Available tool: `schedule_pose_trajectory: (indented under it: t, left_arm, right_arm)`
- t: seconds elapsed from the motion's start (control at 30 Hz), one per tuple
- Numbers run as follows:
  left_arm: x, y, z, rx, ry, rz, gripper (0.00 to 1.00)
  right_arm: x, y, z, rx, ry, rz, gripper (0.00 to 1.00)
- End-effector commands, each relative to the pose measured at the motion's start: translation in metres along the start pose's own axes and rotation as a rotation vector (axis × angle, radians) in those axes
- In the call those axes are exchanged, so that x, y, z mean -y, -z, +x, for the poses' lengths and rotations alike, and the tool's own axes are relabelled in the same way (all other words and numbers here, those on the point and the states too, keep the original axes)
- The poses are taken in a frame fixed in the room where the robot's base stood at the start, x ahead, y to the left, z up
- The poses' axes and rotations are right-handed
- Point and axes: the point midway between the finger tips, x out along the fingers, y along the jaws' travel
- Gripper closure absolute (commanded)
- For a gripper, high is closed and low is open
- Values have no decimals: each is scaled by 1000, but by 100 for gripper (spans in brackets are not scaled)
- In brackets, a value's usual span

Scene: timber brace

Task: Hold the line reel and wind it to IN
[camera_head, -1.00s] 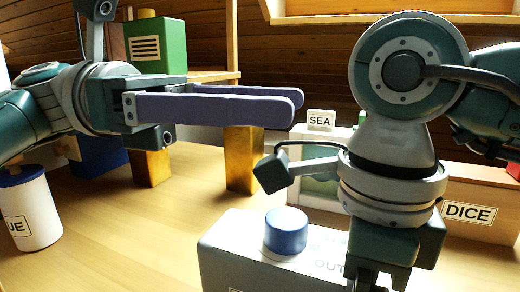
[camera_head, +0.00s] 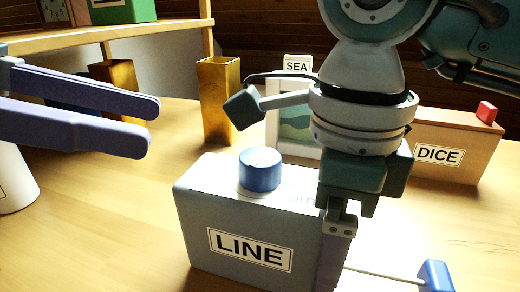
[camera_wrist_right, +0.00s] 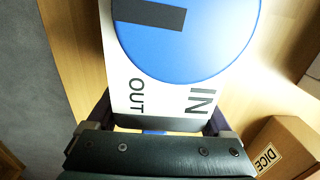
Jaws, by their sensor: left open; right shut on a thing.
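The line reel (camera_head: 250,248) is a grey box labelled LINE on the table, with a blue knob (camera_head: 260,169) on top. A thin line runs from its right side to a blue tab (camera_head: 436,275). In the right wrist view the knob (camera_wrist_right: 195,45) carries a dark bar pointing left; OUT and IN are printed below it, and the bar points at neither word. My right gripper (camera_head: 335,262) is shut on the reel's right end, one finger along each side (camera_wrist_right: 160,125). My left gripper (camera_head: 150,125) is open and empty, left of the reel and apart from it.
A box labelled DICE (camera_head: 450,150) stands at the right with a red piece on top. A SEA sign (camera_head: 297,66) and picture stand behind the reel. Gold posts (camera_head: 219,100) and a shelf with a green box (camera_head: 122,10) are back left.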

Motion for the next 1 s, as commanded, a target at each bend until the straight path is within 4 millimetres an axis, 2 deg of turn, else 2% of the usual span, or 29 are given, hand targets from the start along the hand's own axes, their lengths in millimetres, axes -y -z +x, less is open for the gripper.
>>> schedule_pose_trajectory:
  t: [0.03,0.17,0.27,0.5,0.7,0.83,1.0]
  left_arm:
    - [-2,6,-2,-23,-26,9,43]
    - [-6,11,5,-39,-54,20,43]
    - [-7,10,21,-35,-52,22,43]
    - [-9,12,73,-35,-51,19,43]
    - [-11,14,104,-37,-52,20,43]
    - [-12,14,113,-39,-52,20,43]
    - [-12,15,116,-40,-53,20,43]
  right_arm:
    - [0,0,0,1,0,0,86]
    - [0,0,0,1,0,0,86]
    - [0,0,0,1,0,0,86]
    - [0,0,0,1,0,0,86]
    - [0,0,0,1,0,0,86]
    - [0,0,0,1,0,0,86]
    - [0,0,0,1,0,0,86]
